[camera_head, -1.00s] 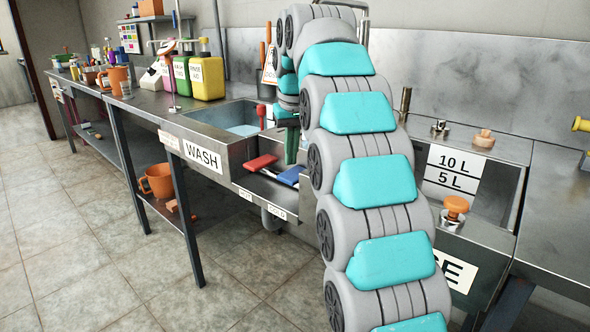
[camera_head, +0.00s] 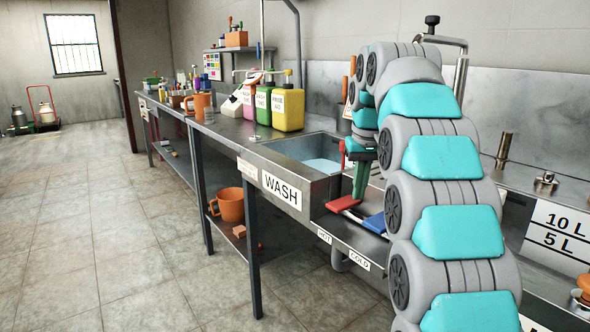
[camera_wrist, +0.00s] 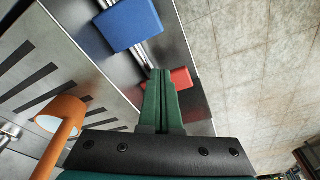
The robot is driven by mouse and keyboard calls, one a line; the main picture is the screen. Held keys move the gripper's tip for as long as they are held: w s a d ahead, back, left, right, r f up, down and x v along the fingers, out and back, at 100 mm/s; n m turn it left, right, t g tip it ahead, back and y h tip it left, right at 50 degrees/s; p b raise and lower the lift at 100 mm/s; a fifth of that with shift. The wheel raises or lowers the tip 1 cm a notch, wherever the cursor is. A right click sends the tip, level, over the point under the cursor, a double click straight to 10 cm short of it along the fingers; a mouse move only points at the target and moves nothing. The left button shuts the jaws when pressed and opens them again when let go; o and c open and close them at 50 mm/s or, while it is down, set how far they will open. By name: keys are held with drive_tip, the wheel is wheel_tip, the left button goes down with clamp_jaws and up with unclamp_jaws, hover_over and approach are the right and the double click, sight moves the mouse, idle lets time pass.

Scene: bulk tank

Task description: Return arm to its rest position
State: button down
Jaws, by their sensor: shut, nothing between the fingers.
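In the wrist view, a red lever pad (camera_wrist: 181,78) lies just beyond the fingertips and a blue lever pad (camera_wrist: 128,24) lies to the upper left.
The steel bench holds a wash sink (camera_head: 310,148), a yellow canister (camera_head: 288,108) and an orange mug (camera_head: 203,105). An orange jug (camera_head: 229,204) stands on the lower shelf.

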drive_tip(key=s+f+g, duration=0.1)
drive_tip(key=s+f, duration=0.6)
drive_tip(key=s, duration=0.7)
drive_tip(key=s+f+g, duration=0.1)
drive_tip(key=s+f, duration=0.7)
drive_tip(key=s, duration=0.7)
drive_tip(key=s+f+m+g, duration=0.1)
drive_tip(key=s+f, duration=0.6)
drive_tip(key=s, duration=0.8)
drive_tip(key=shift+d+f+g, duration=0.15)
drive_tip(key=shift+f+g, duration=0.15)
drive_tip(key=shift+g, duration=0.2)
